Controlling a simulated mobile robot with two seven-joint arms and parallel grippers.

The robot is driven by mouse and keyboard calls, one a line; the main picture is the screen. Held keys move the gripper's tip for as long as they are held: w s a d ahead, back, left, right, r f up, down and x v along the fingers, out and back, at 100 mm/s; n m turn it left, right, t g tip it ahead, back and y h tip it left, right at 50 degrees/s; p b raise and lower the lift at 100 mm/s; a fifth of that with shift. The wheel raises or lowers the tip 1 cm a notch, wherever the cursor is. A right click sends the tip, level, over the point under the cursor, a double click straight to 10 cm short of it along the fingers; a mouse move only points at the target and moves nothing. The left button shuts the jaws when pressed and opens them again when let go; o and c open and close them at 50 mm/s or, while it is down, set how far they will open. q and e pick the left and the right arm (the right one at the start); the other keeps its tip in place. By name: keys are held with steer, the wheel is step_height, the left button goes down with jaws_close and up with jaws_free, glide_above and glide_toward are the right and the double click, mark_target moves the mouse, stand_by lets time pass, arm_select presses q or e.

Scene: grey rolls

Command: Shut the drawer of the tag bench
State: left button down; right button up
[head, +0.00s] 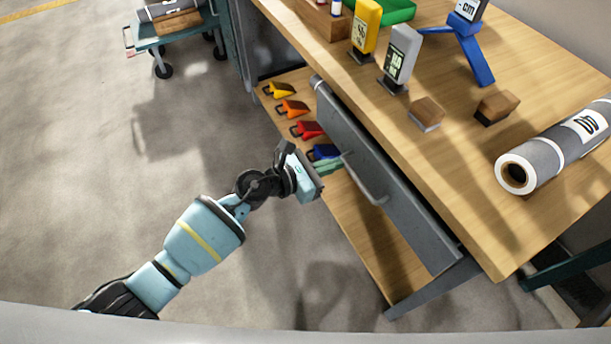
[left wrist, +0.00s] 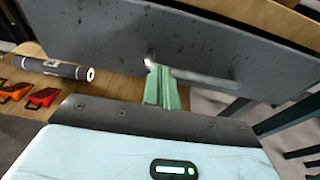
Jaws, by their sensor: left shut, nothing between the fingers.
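The tag bench (head: 455,180) has a wooden top. Its grey drawer front (head: 405,200) stands out a little from under the top's edge, with a narrow dark gap behind it. The drawer front also fills the upper left wrist view (left wrist: 190,45). A metal bar handle (head: 366,186) is on it; part of it shows beside the fingers in the left wrist view (left wrist: 205,77). My left gripper (head: 331,166) is shut and empty, its green fingers (left wrist: 161,88) pointing at the drawer front near one end of the handle. Whether they touch it I cannot tell. My right gripper is not in view.
A lower shelf (head: 385,255) holds several coloured wedge-shaped pieces, such as a red one (head: 308,130). On the top are a grey roll (head: 555,150), wooden blocks and label stands. A green cart (head: 170,38) stands at upper left. The floor left of the bench is clear.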

mark_target(357, 154)
arm_select(q)
steer(key=x, duration=0.3)
steer(key=shift+w+d+r+b, duration=0.1)
steer(key=shift+d+r+b, duration=0.15)
steer(key=shift+b, duration=0.15)
steer(key=shift+d, duration=0.15)
steer(key=shift+r, duration=0.2)
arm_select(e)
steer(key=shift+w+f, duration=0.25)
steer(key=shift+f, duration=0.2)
arm_select(q)
steer(key=shift+d+r, duration=0.1)
steer(key=shift+d, duration=0.05)
steer(key=shift+w, duration=0.1)
